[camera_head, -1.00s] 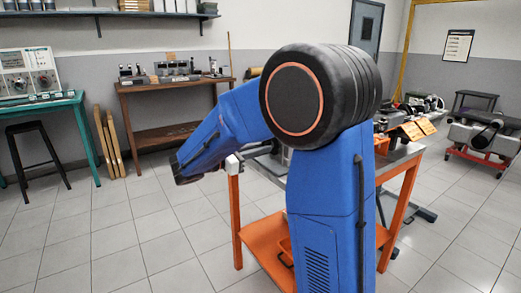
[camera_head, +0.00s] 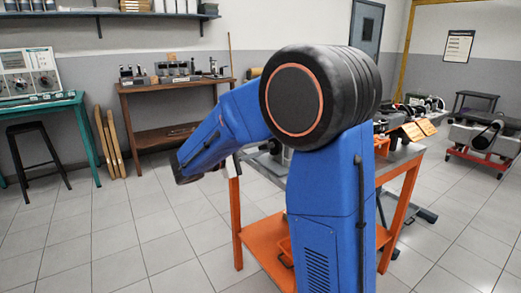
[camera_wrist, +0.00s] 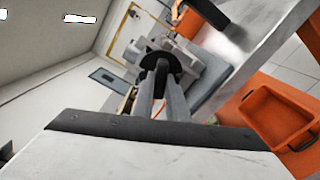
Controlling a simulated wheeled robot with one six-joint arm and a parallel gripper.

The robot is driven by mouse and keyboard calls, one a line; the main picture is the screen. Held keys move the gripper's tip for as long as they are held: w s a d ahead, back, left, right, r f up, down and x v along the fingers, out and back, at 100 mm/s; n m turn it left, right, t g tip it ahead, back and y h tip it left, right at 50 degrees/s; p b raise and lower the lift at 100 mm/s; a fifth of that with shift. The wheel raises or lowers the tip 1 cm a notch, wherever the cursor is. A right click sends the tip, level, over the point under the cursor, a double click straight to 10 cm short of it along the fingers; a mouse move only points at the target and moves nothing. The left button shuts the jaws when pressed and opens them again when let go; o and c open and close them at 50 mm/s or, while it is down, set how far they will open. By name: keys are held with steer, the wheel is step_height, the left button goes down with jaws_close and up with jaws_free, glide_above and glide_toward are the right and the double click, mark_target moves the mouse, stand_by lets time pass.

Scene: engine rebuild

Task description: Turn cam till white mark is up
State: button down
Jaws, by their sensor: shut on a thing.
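In the wrist view, my gripper (camera_wrist: 160,72) has its two grey fingers close together on a dark round part (camera_wrist: 160,57), which looks like the cam end. The part stands in front of a grey machine body (camera_wrist: 205,68). No white mark can be made out on the dark part, and the fingers cover some of it. In the head view, my own blue arm hides the gripper and the cam.
An orange-framed workbench (camera_head: 235,215) stands behind my arm. An orange bin (camera_wrist: 273,115) lies on its lower shelf. A brown bench (camera_head: 165,135) and a dark stool (camera_head: 38,150) stand at the left. The tiled floor at the left is clear.

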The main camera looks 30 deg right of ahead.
steer(key=m, duration=0.4)
steer(key=shift+m, duration=0.3)
stand_by(0.3)
steer(key=c, duration=1.7)
jaws_free()
steer(key=shift+c, duration=0.2)
steer(key=shift+a, duration=0.1)
steer(key=a, duration=1.7)
steer(key=shift+s+a, duration=0.15)
steer(key=shift+s, duration=0.15)
